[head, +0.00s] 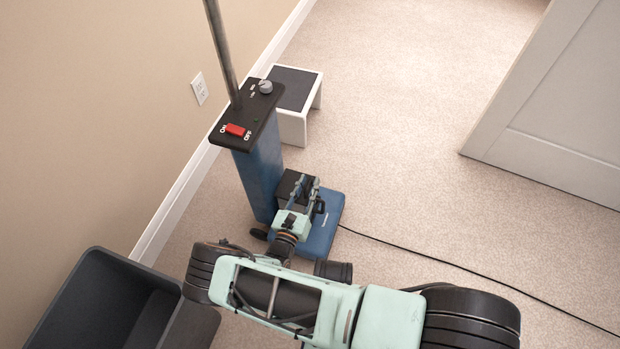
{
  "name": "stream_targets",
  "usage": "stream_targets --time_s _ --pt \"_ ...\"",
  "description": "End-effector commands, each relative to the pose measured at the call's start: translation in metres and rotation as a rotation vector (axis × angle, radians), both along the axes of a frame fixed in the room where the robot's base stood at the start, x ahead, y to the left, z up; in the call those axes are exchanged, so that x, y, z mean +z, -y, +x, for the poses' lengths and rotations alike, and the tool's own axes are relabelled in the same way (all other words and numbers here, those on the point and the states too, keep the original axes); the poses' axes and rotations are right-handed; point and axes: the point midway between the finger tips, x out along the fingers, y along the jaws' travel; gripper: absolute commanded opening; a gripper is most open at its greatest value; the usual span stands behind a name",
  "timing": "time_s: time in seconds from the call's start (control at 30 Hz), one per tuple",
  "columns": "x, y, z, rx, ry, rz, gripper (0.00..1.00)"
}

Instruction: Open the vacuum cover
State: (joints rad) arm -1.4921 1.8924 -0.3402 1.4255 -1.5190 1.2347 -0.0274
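A blue upright vacuum (258,172) stands near the wall, left of the middle in the head view. Its black top panel (262,108) carries a red ON/OFF switch (238,130) and a grey knob (266,86). A grey metal pole rises from this panel. A black box-like part (288,184) sits low on the vacuum, above its blue base (326,222). My gripper (306,182) is at the front of this black part, overlapping it in the picture. Its grey fingers are small and dark against it, so I cannot tell whether they touch or hold anything.
A dark open bin (95,285) stands at the lower left. A white step stool with a dark top (292,88) is behind the vacuum. A black cord (450,262) runs right across the carpet. A pale door (560,110) is at upper right.

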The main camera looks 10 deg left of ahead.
Motion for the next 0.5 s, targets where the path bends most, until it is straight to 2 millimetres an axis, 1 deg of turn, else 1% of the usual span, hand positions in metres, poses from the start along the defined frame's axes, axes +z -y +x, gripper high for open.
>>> stream_targets --time_s 0.2,0.4,0.5 --pt "-0.0002 0.0000 0.0001 0.000 0.000 0.000 0.23" --pt "-0.0002 0.0001 0.0001 0.000 0.000 0.000 0.01" --pt "-0.0002 0.0002 0.0001 0.000 0.000 0.000 0.00"
